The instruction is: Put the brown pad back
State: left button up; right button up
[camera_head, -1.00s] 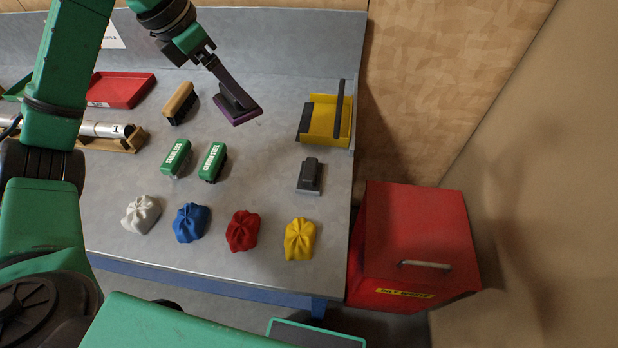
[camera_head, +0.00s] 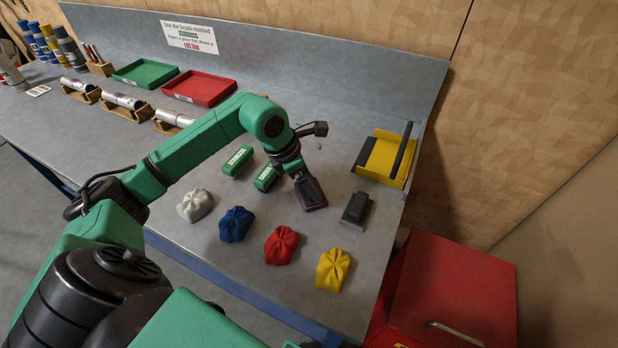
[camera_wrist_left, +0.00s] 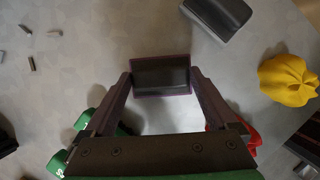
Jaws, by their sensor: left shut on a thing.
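My left gripper (camera_head: 301,179) is shut on a dark pad (camera_head: 311,194) with a purple edge; it looks dark grey and purple more than brown. In the left wrist view the pad (camera_wrist_left: 160,75) sits between the fingertips of my left gripper (camera_wrist_left: 160,85). The pad is over the bench, right of a green-topped block (camera_head: 266,177) and left of a dark grey block (camera_head: 355,209). I cannot tell whether it touches the bench. My right gripper is not in view.
White (camera_head: 195,205), blue (camera_head: 236,224), red (camera_head: 281,245) and yellow (camera_head: 332,270) cloths lie along the front. Another green-topped block (camera_head: 237,161) is further left. A yellow holder (camera_head: 384,160) stands at the right, with a red bin (camera_head: 455,290) beside the bench.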

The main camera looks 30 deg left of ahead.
pick_arm(q)
jog(key=shift+f, duration=0.15)
jog(key=shift+f+b, duration=0.1)
jog(key=shift+b, duration=0.25)
jog(key=o, duration=1)
jog(key=shift+c, duration=0.2)
jog(key=shift+r+p, duration=0.4)
jog(key=shift+p, duration=0.05)
jog(key=b+v, duration=0.2)
jog(key=v, duration=0.9)
jog(key=shift+r, duration=0.3)
jog(key=shift+s+a, duration=0.1)
